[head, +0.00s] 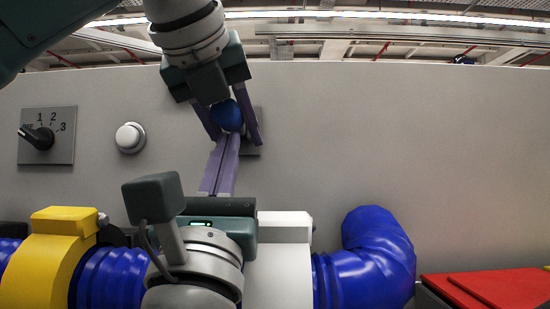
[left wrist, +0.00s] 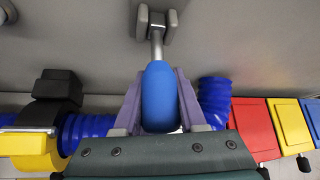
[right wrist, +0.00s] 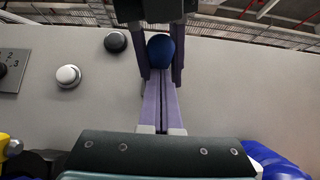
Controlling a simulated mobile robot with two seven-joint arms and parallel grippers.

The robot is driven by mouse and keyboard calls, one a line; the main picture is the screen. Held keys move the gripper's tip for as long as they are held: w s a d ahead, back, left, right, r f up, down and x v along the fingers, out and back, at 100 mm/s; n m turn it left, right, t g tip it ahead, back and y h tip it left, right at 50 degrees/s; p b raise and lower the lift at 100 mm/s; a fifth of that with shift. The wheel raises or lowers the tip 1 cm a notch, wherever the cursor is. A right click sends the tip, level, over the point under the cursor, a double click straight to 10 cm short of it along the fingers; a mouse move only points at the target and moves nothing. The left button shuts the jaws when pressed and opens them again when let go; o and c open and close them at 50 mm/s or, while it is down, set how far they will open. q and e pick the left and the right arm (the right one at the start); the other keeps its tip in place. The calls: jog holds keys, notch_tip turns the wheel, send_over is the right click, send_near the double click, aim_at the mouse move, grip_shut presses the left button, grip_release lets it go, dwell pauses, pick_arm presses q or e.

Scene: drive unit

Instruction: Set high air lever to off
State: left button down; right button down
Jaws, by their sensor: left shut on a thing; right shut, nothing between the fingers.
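The lever has a blue grip (head: 227,116) on a metal rod (left wrist: 156,45), fixed to a grey wall bracket (left wrist: 156,20). In the left wrist view the grip (left wrist: 158,97) sticks out from the wall. My left gripper (head: 232,122) comes down from above, its purple fingers shut on either side of the grip. My right gripper (head: 226,140) points up from below, fingers shut together and empty. Its tips (right wrist: 160,75) appear just under the grip in the right wrist view; I cannot tell whether they touch it. In the head view, the left gripper hides part of the lever.
On the grey wall are a numbered rotary dial (head: 38,138) and a white round button (head: 130,138). A black round knob (right wrist: 115,41) shows in the right wrist view.

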pick_arm(q)
jog(key=shift+w+a, duration=0.1)
jog(key=shift+f, duration=0.1)
pick_arm(e)
jog(key=shift+s+r+g, duration=0.1)
jog(key=shift+r+g, duration=0.2)
jog(key=shift+r, duration=0.2)
pick_arm(q)
jog(key=shift+f, duration=0.1)
pick_arm(e)
jog(key=shift+r, duration=0.35)
pick_arm(q)
jog(key=c, duration=0.7)
grip_release()
jog(key=shift+c, duration=0.2)
pick_arm(e)
jog(key=shift+r, duration=0.1)
pick_arm(q)
jog(key=shift+o, duration=1.4)
pick_arm(e)
jog(key=shift+f, duration=0.2)
pick_arm(q)
jog(key=shift+r, duration=0.2)
